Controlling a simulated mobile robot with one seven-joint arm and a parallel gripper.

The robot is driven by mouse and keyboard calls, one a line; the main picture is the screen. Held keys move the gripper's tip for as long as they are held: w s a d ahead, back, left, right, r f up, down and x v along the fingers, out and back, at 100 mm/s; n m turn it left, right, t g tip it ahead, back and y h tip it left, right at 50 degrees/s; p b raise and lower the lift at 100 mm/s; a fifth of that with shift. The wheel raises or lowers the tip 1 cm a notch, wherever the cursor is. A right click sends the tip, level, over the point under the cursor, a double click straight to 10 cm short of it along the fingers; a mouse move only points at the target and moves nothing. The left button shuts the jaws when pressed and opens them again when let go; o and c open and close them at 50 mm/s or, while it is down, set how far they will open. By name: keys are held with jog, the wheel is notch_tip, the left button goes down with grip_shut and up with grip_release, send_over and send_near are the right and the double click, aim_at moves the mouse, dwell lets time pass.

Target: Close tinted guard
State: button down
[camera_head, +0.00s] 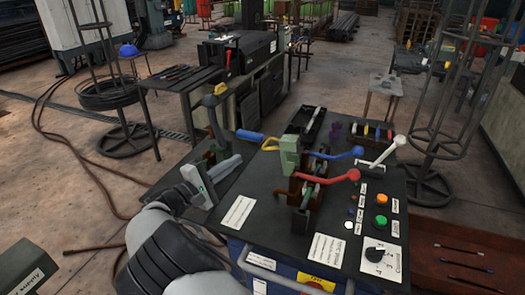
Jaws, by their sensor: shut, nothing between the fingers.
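My gripper (204,182) is at the left part of the dark work table (262,190), its pale hand body facing the camera. It is shut and holds nothing; its fingertips are largely hidden behind the hand. A grey bar-like part (226,167) lies just beyond the hand; I cannot tell whether it touches the gripper. A grey-knobbed lever (213,112) stands upright behind it. I cannot pick out a tinted guard with certainty, nor tell how far open it stands.
Right of my gripper are a green block (290,152), a red-handled lever (328,177), a blue-handled lever (335,154) and a white-handled lever (385,153). A blue handle (250,135) and yellow handle (270,144) lie near the table's middle. Buttons (381,210) sit at the right.

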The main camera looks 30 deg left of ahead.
jog(key=w+d+r+n, duration=0.1)
jog(key=w+d, duration=0.2)
jog(key=w, duration=0.5)
jog(key=shift+w+r+t+y, duration=0.15)
jog(key=shift+w+t+y, duration=0.15)
jog(key=shift+t+y, duration=0.1)
dwell(0.5)
